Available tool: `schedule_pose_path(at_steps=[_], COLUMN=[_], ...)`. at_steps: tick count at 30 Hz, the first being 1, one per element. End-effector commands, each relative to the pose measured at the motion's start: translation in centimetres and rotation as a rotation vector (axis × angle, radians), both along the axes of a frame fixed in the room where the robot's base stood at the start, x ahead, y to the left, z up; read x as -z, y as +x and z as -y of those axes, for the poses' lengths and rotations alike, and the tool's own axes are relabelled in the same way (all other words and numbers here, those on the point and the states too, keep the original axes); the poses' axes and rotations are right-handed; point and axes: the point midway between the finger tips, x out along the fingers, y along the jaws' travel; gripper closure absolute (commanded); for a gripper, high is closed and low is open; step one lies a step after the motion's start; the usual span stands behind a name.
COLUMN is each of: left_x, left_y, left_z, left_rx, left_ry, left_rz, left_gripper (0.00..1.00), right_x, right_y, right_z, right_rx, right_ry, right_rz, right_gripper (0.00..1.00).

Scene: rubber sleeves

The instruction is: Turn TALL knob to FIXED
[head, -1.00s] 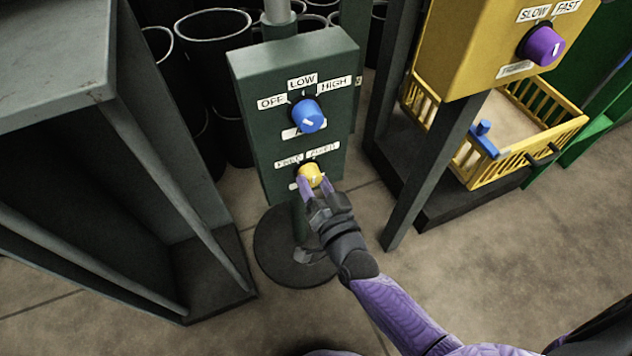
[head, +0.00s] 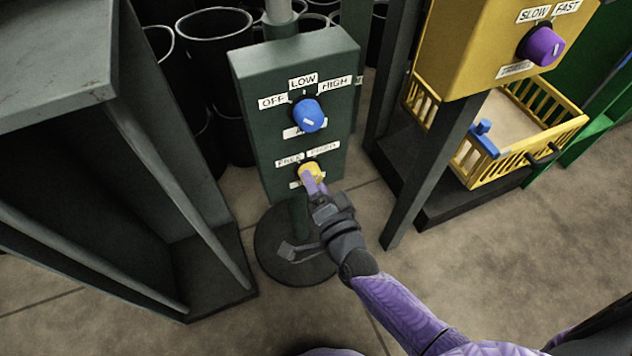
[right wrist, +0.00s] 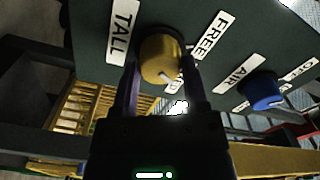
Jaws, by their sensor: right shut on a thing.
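The yellow TALL knob (head: 313,172) is low on a dark green control box (head: 262,165). It also shows in the right wrist view (right wrist: 160,57), beside the TALL label (right wrist: 122,30). The FREE label (head: 289,160) is above it to the left and the FIXED label (head: 323,148) above it to the right. In the wrist view the knob's white mark points down-right, toward the label at FIXED's place, which the gripper partly hides. My right gripper (head: 314,184) is shut on the knob, a finger on each side. My left gripper is not in view.
A blue knob (head: 308,115) labelled OFF, LOW, HIGH sits above the yellow one. A purple knob (head: 541,46) is on a yellow box at the right. A grey frame (head: 190,215) stands left, a yellow crate (head: 545,150) right. Black bins (head: 214,50) stand behind.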

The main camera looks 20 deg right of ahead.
Motion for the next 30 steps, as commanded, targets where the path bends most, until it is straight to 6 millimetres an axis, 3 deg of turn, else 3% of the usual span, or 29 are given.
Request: schedule_pose_path(at_steps=[10, 11, 15, 23, 26, 30], left_x=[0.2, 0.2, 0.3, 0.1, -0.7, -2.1], left_y=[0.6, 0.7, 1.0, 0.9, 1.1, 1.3], left_z=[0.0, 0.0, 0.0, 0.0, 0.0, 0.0], left_rx=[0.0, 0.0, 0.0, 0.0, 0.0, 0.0], left_ry=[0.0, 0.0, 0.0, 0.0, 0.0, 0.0], left_rz=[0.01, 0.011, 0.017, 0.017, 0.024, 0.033], left_gripper=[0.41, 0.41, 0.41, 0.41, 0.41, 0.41], right_x=[0.0, 0.0, 0.0, -0.1, -0.3, -0.5], right_y=[0.0, 0.0, 0.0, -0.3, -2.0, -5.7], right_z=[0.0, 0.0, 0.0, 0.0, 0.1, 0.2], right_rx=[0.0, 0.0, 0.0, 0.0, 0.0, 0.0], right_ry=[0.005, 0.005, 0.004, 0.003, 0.001, 0.001], right_rz=[-0.001, -0.001, -0.001, -0.001, -0.002, -0.001], right_gripper=[1.0, 0.36, 0.08, 0.08, 0.08, 0.08])
